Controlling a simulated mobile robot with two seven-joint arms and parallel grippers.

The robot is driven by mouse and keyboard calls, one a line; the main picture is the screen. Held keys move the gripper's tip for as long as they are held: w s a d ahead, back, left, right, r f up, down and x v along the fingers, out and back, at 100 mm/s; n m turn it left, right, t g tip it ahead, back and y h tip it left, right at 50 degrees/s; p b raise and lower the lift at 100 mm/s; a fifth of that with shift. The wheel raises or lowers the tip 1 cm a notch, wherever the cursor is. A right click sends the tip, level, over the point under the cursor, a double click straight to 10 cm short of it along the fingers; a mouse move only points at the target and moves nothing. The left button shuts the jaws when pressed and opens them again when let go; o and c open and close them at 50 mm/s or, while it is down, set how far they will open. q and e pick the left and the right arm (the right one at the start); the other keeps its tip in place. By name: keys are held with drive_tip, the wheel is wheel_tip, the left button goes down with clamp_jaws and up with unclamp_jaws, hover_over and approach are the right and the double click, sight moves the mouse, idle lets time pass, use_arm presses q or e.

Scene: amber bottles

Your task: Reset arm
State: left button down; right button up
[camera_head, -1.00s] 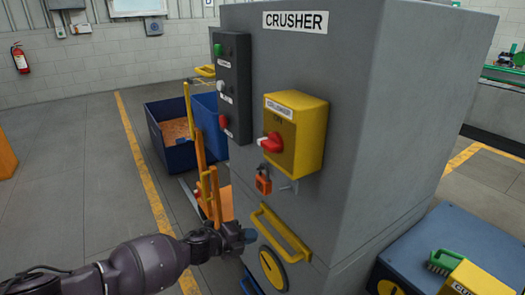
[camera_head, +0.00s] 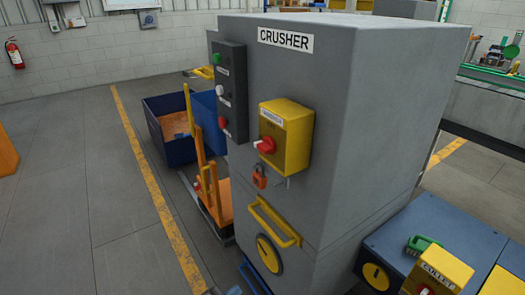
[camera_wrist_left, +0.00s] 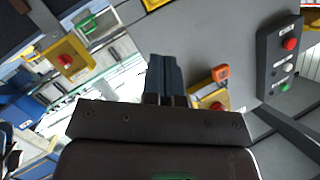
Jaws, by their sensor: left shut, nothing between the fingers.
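My left gripper (camera_wrist_left: 165,80) shows in the left wrist view with its two dark blue fingers together and nothing between them. In the head view only a small bit of it (camera_head: 234,290) shows at the bottom edge, in front of the crusher's lower part; the rest of the arm is out of frame. My right gripper is in neither view. The grey crusher (camera_head: 385,130) stands in the middle of the head view. On its front are a yellow switch box (camera_head: 286,140) with a red knob and an orange padlock (camera_head: 259,177) hanging below.
A dark control panel (camera_head: 230,92) and yellow handle (camera_head: 273,222) stick out from the crusher. An orange cart (camera_head: 222,203) and blue bin (camera_head: 173,150) stand to its left. Blue boxes (camera_head: 420,230) stand at right. The floor at left (camera_head: 60,210) is clear.

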use_arm(q)
drive_tip(key=s+a+r+n+y+p, duration=0.2)
drive_tip(key=s+a+n+y, duration=0.2)
drive_tip(key=s+a, duration=0.5)
drive_tip(key=s+a+r+n+g+y+p, duration=0.1)
drive_tip(key=s+a+r+n+y+p, duration=0.1)
drive_tip(key=s+a+n, duration=0.7)
drive_tip(key=s+a+y+p, duration=0.1)
drive_tip(key=s+y, duration=0.1)
drive_tip(key=s, duration=0.4)
drive_tip(key=shift+s+a+r+y, duration=0.25)
drive_tip(key=shift+s+r+y, duration=0.05)
drive_tip(key=shift+r+y, duration=0.1)
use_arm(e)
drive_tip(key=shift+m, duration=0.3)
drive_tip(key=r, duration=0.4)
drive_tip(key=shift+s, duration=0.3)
